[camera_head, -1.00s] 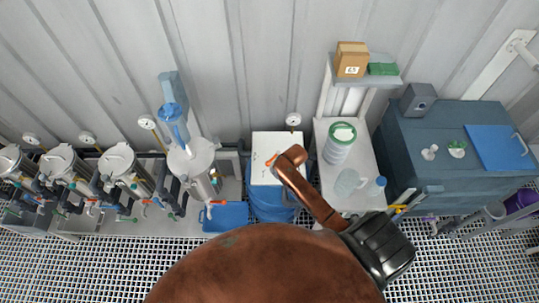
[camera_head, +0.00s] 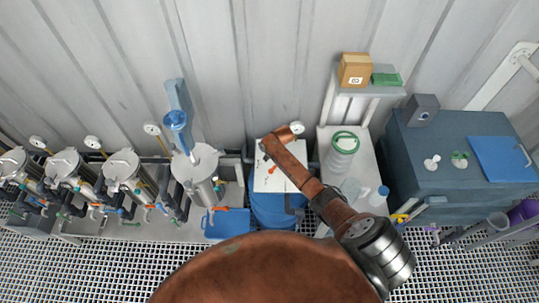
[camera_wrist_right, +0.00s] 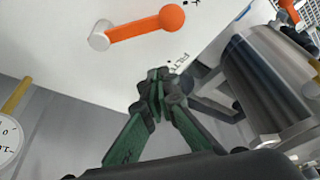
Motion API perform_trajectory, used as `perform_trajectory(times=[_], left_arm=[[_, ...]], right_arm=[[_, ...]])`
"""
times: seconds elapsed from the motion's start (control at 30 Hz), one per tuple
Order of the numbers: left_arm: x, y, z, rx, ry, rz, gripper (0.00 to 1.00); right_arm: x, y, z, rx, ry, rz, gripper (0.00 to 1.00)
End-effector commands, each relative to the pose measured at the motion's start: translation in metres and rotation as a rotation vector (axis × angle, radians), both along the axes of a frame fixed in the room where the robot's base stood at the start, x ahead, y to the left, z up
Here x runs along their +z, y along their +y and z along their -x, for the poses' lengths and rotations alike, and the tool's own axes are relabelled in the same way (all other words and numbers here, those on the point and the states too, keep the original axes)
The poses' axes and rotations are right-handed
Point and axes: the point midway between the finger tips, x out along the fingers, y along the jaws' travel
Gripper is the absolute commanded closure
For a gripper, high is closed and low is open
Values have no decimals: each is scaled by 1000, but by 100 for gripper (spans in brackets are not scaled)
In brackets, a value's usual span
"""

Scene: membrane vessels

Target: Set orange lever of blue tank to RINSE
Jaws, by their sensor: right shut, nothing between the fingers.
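The blue tank (camera_head: 270,211) stands by the wall in the head view, with a white panel (camera_head: 268,183) on top, partly covered by my right arm. The orange lever (camera_head: 271,166) shows small on that panel. In the right wrist view the orange lever (camera_wrist_right: 145,25) runs from a white pivot to a round knob, which points up and right on the white panel (camera_wrist_right: 60,50). My right gripper (camera_wrist_right: 158,90) is shut and empty, apart from the lever in the picture, near a partly hidden printed label. In the head view my arm hides its fingers. My left gripper is not in view.
A steel vessel (camera_head: 199,173) stands left of the tank; it looks close to the fingers in the wrist view (camera_wrist_right: 270,80). A gauge (camera_wrist_right: 8,140) is at lower left there. A bench (camera_head: 372,160) with bottles stands right of the tank. A blue tray (camera_head: 228,222) lies at left.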

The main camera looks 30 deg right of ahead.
Motion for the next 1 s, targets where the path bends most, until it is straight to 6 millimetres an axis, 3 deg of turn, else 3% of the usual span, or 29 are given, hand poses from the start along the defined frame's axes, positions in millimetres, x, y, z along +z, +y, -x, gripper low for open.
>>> perform_trajectory(times=[0.1,0.47,1.0], left_arm=[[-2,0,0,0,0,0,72],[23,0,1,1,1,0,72],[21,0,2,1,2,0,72]], right_arm=[[-15,1,-5,0,1,1,100],[-13,-11,31,-2,0,1,100],[-14,-7,31,20,-1,1,100]])
